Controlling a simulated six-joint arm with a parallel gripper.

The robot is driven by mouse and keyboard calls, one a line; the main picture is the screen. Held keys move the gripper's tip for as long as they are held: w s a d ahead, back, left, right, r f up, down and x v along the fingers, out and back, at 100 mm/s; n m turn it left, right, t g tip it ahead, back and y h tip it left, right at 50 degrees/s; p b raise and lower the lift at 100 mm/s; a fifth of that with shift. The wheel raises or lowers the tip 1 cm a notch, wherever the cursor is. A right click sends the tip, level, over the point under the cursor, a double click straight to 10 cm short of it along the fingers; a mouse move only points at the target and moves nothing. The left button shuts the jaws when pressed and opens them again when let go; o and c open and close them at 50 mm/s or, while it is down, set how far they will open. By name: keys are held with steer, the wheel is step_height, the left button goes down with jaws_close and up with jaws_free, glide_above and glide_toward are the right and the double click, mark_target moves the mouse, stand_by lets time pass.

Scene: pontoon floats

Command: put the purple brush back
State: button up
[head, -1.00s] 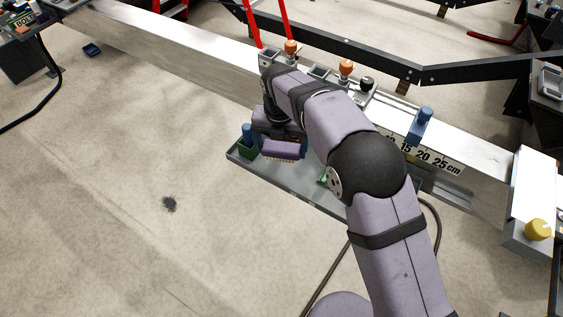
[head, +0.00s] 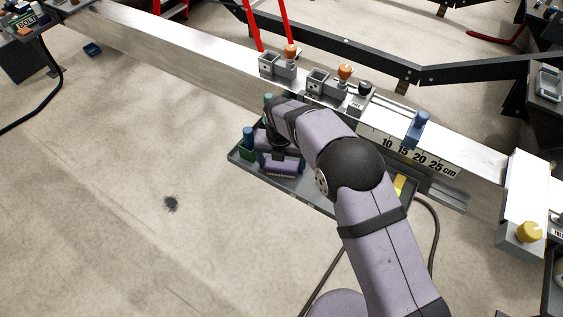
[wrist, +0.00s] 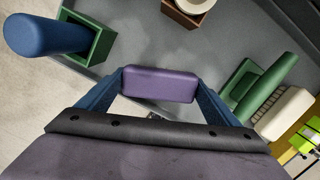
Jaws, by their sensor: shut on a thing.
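The purple brush (wrist: 160,84) is between the blue fingers of my gripper (wrist: 160,92), which is shut on it. In the head view the brush (head: 282,165) is low over the grey tray (head: 310,196), with its pale bristles facing down. I cannot tell whether it touches the tray. My gripper (head: 280,153) is partly hidden by my own arm in that view.
A green box (wrist: 97,45) with a blue cylinder (wrist: 45,34) in it stands at the tray's left end. A brown box (wrist: 185,14) with a pale round top lies ahead. A metal beam with knobbed clamps (head: 345,75) runs behind the tray. Open floor lies in front.

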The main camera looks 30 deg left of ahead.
mark_target(281, 167)
steer(key=shift+f, duration=0.2)
steer(key=o, duration=0.9)
steer(key=shift+r, duration=0.1)
step_height(281, 167, up, 12)
steer(key=s+b, duration=0.1)
steer(key=b, duration=0.2)
steer(key=shift+s+d+r, duration=0.15)
steer(key=shift+s+d, duration=0.05)
steer(key=shift+d, duration=0.05)
